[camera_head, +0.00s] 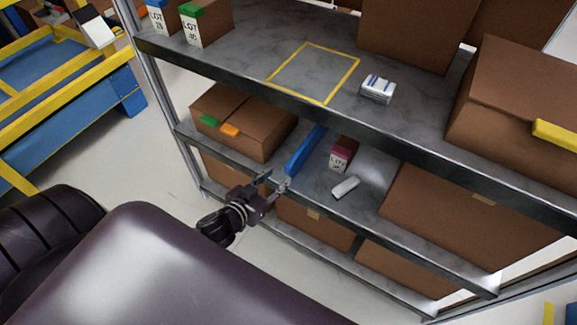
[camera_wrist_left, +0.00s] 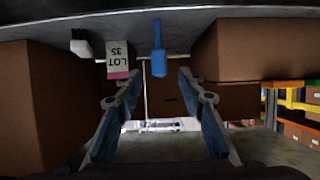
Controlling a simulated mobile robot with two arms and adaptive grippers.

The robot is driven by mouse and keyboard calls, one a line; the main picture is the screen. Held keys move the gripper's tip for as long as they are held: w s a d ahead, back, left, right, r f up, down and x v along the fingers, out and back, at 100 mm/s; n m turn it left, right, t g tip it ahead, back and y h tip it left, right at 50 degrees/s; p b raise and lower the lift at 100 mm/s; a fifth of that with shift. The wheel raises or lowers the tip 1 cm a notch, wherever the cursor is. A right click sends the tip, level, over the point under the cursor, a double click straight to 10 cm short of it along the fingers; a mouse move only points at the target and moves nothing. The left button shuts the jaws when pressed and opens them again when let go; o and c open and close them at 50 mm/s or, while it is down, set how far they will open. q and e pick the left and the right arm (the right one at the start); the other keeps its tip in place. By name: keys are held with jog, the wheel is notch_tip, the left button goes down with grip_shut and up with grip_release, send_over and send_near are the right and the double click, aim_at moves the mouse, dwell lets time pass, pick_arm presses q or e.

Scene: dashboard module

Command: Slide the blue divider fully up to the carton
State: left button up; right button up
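The blue divider (camera_head: 304,152) stands on the middle shelf, running front to back. The brown carton (camera_head: 245,127), with green and orange tabs, sits to its left, with a gap between them. My left gripper (camera_head: 272,185) is at the shelf's front edge, by the divider's near end. In the left wrist view, which is upside down, the gripper (camera_wrist_left: 163,95) is open. The blue divider (camera_wrist_left: 157,55) shows between the spread fingers, farther away, with no visible contact. The carton (camera_wrist_left: 245,50) is on the right there. My right gripper is not in view.
A small LOT box (camera_head: 342,153) and a white item (camera_head: 345,187) stand right of the divider. A large brown box (camera_head: 460,210) is farther right. The upper shelf (camera_head: 240,62) overhangs from above. Bare shelf lies between carton and divider.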

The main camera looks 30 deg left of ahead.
aim_at(287, 169)
pick_arm(q)
jog(key=x, duration=0.7)
jog(key=shift+w+d+r, duration=0.1)
jog(key=shift+w+r, duration=0.05)
jog(key=shift+w, duration=0.35)
grip_shut()
